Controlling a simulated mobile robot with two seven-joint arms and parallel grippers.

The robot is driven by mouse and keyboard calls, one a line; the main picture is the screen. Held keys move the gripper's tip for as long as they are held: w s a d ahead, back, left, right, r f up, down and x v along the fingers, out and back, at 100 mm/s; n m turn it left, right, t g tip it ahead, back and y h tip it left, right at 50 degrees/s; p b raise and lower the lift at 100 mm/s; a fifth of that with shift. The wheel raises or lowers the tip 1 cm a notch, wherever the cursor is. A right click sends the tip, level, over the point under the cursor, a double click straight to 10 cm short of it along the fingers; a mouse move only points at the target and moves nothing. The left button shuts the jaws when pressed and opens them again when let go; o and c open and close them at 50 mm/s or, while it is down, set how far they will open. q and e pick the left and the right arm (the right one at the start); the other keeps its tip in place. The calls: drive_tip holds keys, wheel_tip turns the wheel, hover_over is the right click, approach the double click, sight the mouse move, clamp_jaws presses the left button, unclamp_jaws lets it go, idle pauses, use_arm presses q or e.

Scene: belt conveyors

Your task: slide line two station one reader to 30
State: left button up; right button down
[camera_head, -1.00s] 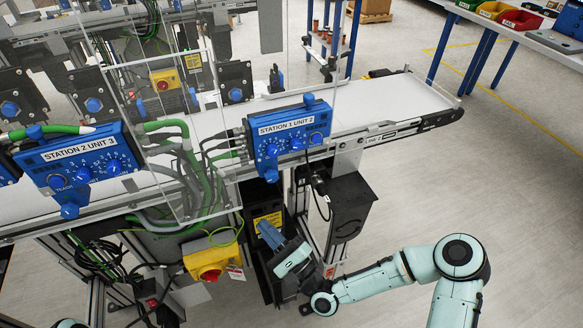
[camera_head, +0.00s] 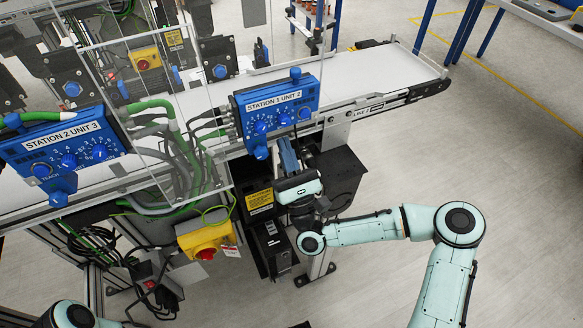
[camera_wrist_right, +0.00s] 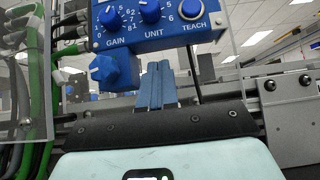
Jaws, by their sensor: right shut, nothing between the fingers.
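The station one reader is a blue box (camera_head: 277,108) labelled "STATION 1 UNIT 2", on the front side of the white conveyor. It has dials on its face, a blue knob on top and a blue clamp knob (camera_head: 261,152) below. In the right wrist view the box (camera_wrist_right: 160,20) fills the top, with its lower knob (camera_wrist_right: 113,72) left of my fingers. My right gripper (camera_head: 285,145) is shut and empty, its blue fingers pointing up just under the box, right of the lower knob. The fingertips (camera_wrist_right: 158,66) look close to the box; contact cannot be told. Any scale is unreadable.
A second blue reader (camera_head: 65,145), "STATION 2 UNIT 3", is on the left. A clear panel (camera_head: 150,110) with green and grey cables stands between them. A yellow box with a red button (camera_head: 205,240) hangs below. Free belt (camera_head: 390,75) extends right.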

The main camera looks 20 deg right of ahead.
drive_tip(key=shift+r, duration=1.2)
